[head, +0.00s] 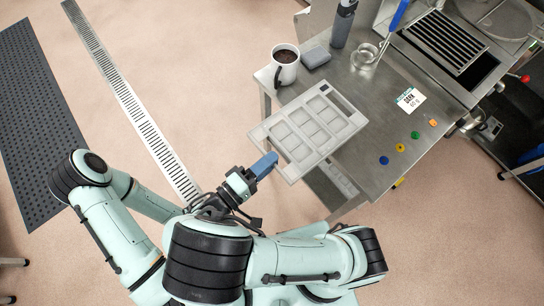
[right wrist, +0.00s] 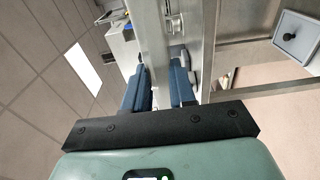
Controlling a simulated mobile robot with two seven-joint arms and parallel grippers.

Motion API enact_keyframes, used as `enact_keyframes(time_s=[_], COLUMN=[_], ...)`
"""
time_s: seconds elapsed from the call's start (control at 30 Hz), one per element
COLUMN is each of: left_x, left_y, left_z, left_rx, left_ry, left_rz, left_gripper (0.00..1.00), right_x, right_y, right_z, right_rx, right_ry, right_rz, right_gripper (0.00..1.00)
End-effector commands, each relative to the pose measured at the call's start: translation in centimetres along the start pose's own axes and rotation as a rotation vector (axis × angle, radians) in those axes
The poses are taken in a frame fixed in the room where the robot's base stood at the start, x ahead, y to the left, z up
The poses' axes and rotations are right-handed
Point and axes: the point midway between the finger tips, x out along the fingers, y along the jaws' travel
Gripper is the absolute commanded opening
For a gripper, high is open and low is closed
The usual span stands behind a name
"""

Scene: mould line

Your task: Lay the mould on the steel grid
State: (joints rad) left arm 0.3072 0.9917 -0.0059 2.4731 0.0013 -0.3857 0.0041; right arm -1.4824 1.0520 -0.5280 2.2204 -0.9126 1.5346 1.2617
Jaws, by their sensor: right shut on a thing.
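The mould (head: 345,124) is a pale grey rectangular tray with several square cavities. In the head view it overlaps the left edge of the steel table and juts out past it. My right gripper (head: 264,165), with blue fingers, is shut on the mould's near left edge. In the right wrist view the two fingers (right wrist: 160,90) stand either side of a pale strip, seemingly the mould's edge. I cannot tell if the mould touches the table. The slatted steel grid (head: 447,42) is at the upper right, empty. My left gripper is not in view.
On the steel table (head: 352,168) stand a dark-filled mug (head: 285,66), a grey block (head: 316,57), a bottle (head: 343,24) and a glass dish (head: 364,56) near a blue-handled tool. A label card (head: 410,100) and coloured buttons (head: 400,148) lie right of the mould.

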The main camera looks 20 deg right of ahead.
Motion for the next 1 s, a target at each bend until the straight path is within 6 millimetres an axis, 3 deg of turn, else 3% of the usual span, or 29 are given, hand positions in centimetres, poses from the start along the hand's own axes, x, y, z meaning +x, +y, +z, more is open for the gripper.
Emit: enact_keyframes(time_s=[0.27, 0.5, 0.7, 1.0], left_x=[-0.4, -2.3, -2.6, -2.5], left_y=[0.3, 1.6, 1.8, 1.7], left_z=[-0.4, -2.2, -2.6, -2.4], left_rx=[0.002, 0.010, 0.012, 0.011], left_ry=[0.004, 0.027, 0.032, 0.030], left_rz=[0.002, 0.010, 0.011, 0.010], left_gripper=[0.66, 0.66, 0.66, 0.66], right_x=[0.1, 0.2, 0.1, 0.1], right_y=[0.6, 3.2, 5.0, 5.0], right_z=[-0.1, -0.2, -0.1, 0.0], right_rx=[0.001, 0.005, 0.003, -0.001], right_ry=[0.000, 0.000, 0.000, 0.000], right_rz=[0.003, 0.004, 0.002, 0.003], right_gripper=[0.00, 0.00, 0.00, 0.00])
